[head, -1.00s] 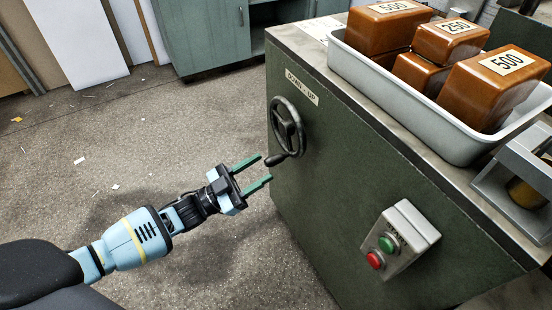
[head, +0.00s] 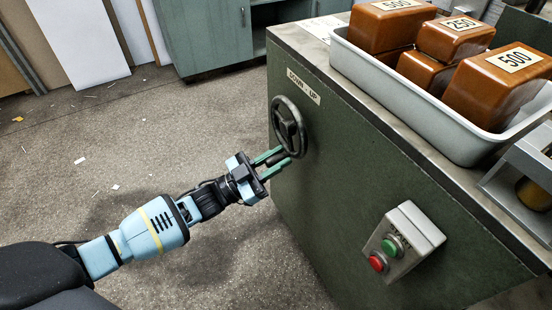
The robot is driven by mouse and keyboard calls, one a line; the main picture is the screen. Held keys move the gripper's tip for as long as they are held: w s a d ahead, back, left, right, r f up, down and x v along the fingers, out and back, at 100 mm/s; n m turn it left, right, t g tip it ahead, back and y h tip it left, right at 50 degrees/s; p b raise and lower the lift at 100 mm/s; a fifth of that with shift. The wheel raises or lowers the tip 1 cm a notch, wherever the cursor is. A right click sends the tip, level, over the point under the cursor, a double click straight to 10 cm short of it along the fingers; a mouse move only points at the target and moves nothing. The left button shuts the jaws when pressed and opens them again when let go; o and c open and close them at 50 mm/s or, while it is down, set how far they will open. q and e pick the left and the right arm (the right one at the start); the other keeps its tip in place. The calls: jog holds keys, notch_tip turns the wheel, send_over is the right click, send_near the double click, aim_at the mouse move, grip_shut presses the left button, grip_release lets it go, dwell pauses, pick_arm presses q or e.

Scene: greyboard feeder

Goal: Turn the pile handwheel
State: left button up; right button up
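The black pile handwheel (head: 289,120) is on the dark green side panel of the machine, below a "DOWN - UP" label (head: 304,86). Its crank handle (head: 276,158) sticks out from the lower rim toward my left gripper. My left gripper (head: 275,161) has its two green fingers on either side of the handle, with little or no gap visible, and looks shut on it. The handle is partly hidden by the fingers. My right gripper is not in view.
A grey control box with green (head: 390,246) and red (head: 378,262) buttons is on the same panel, lower right. A grey tray (head: 400,95) with brown weights stands on the machine top. The concrete floor (head: 130,150) left of the machine is open, with small scraps.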

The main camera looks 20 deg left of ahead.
pick_arm(q)
grip_shut()
